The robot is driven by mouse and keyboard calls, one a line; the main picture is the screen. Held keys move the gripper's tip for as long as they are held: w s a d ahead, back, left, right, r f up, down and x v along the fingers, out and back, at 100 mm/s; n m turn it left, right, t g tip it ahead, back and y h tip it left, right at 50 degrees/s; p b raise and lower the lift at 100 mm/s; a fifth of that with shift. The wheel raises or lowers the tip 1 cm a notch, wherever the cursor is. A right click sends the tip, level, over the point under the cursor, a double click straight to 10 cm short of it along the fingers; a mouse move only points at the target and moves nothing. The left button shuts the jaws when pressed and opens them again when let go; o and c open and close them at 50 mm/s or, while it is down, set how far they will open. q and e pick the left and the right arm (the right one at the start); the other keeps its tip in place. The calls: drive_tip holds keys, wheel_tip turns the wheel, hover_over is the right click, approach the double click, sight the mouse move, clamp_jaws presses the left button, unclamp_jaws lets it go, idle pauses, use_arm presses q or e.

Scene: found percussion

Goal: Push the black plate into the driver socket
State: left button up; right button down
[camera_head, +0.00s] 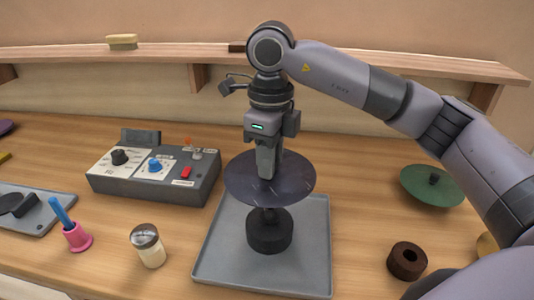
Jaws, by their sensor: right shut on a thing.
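My right gripper (268,175) points straight down and is shut at the middle of the black plate (295,172). What it grips there is mostly hidden by its own fingers. The plate is a round, dark disc with light speckles, and it looks about level. Below it, a short dark stem leads down to the black round driver (269,237), which stands on a grey tray (318,250). My left gripper is not in view.
A grey control box (165,185) with knobs stands left of the tray. A glass jar (148,247) and a pink cup (77,237) stand front left. A green plate (425,190) and a brown ring (407,262) lie on the right. A shelf (160,52) runs behind.

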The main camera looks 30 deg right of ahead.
sight(270, 183)
drive_tip(key=shift+f+b, duration=2.35)
drive_tip(key=shift+f, duration=0.6)
drive_tip(key=shift+f+b, duration=1.5)
drive_tip(key=shift+f, duration=0.05)
drive_tip(key=c, duration=0.8)
unclamp_jaws()
drive_tip(key=shift+c, duration=0.2)
drive_tip(key=shift+r, duration=3.65)
